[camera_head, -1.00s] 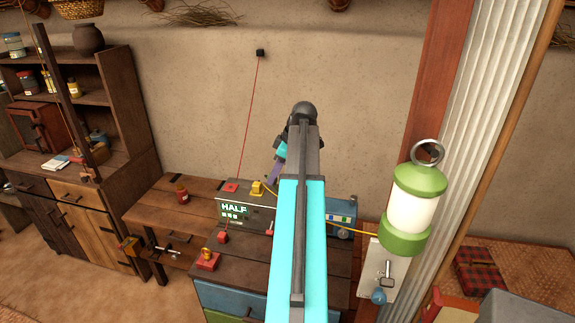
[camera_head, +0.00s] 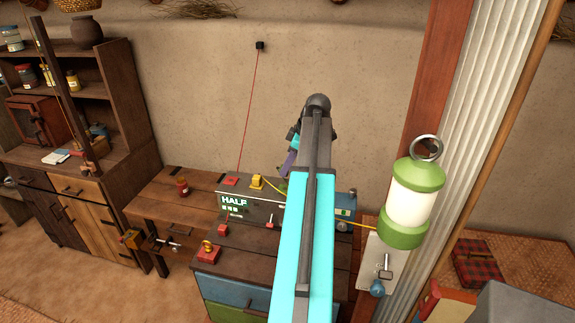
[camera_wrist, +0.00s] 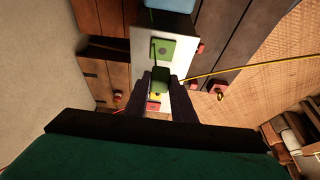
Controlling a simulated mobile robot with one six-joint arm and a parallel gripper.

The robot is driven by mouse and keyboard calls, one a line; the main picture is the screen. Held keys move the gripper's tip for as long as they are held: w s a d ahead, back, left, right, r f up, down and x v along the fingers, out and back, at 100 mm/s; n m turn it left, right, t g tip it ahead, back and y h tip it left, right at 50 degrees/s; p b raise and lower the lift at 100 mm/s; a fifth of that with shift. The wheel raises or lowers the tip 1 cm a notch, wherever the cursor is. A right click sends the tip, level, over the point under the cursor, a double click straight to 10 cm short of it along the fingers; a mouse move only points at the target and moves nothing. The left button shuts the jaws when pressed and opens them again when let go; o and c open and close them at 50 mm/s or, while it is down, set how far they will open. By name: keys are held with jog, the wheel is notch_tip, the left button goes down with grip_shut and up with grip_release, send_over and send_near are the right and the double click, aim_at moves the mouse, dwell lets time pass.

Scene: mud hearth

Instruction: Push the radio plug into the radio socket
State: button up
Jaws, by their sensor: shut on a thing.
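In the wrist view my gripper (camera_wrist: 161,84) is shut on a small green block, which looks like the radio plug (camera_wrist: 160,77). Just beyond it, a green square socket (camera_wrist: 166,47) with a dark round hole sits on a pale panel (camera_wrist: 144,38). The plug appears close to the socket but apart from it; the exact gap cannot be told. In the head view the panel box (camera_head: 238,200) reads "HALF". My arm hides the green socket and the plug there; only a purple finger (camera_head: 288,163) of my gripper shows.
A yellow plug (camera_head: 257,182) and a red one (camera_head: 231,182) sit on the box top, with cords. A blue radio-like box (camera_head: 343,216) is partly behind my arm. A red padlock-shaped piece (camera_head: 208,252) lies in front.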

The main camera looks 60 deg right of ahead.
aim_at(287, 177)
jog(key=shift+f+b, duration=1.1)
jog(key=shift+f, duration=1.4)
jog(key=shift+s+f+b, duration=0.1)
jog(key=shift+f+b, duration=0.3)
jog(key=shift+f, duration=0.2)
dwell(1.2)
jog(key=o, duration=1.1)
jog(key=shift+s+d+r, duration=0.1)
jog(key=shift+r, duration=0.05)
jog(key=shift+b+v, duration=2)
jog(key=shift+v, duration=4.8)
